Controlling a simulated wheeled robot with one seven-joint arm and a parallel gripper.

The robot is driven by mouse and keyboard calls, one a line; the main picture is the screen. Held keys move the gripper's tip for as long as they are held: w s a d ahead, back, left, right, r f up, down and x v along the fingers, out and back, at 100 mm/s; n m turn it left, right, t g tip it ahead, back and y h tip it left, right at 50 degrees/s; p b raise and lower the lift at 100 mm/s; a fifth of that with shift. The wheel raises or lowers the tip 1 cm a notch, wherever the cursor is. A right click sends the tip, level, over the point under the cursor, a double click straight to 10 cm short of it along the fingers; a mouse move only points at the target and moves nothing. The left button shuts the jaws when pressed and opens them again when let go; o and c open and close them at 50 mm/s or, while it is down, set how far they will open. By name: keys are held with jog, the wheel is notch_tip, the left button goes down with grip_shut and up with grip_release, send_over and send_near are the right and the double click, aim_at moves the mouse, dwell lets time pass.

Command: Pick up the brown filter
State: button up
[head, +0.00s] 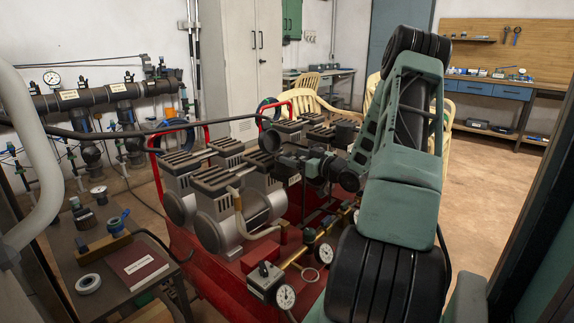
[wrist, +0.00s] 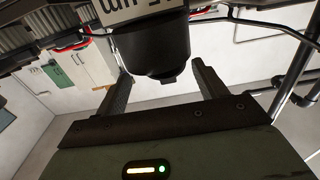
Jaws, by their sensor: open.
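A dark, nearly black-brown cup-shaped filter (wrist: 158,45) with a small knob on its end shows at the top middle of the wrist view. It lies between the lines of my two fingers, just beyond or level with their tips; I cannot tell contact. My gripper (wrist: 162,85) is open, one finger on each side. In the head view my gripper (head: 282,155) reaches left over the red-framed compressor unit. A dark round part (head: 269,140) shows at its tip, probably the same filter. A white label plate (wrist: 135,8) sits beside the filter in the wrist view.
The compressor unit (head: 215,187) with ribbed heads, hoses and gauges crowds the space under my arm. A side table (head: 85,284) at left holds a book, a jar and fittings. Pipes with gauges (head: 95,97) run along the left wall. Floor at right is clear.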

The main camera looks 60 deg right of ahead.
aim_at(288, 154)
jog(key=shift+w+d, duration=0.2)
jog(key=shift+w, duration=1.75)
jog(key=c, duration=1.1)
jog(key=shift+r, duration=0.1)
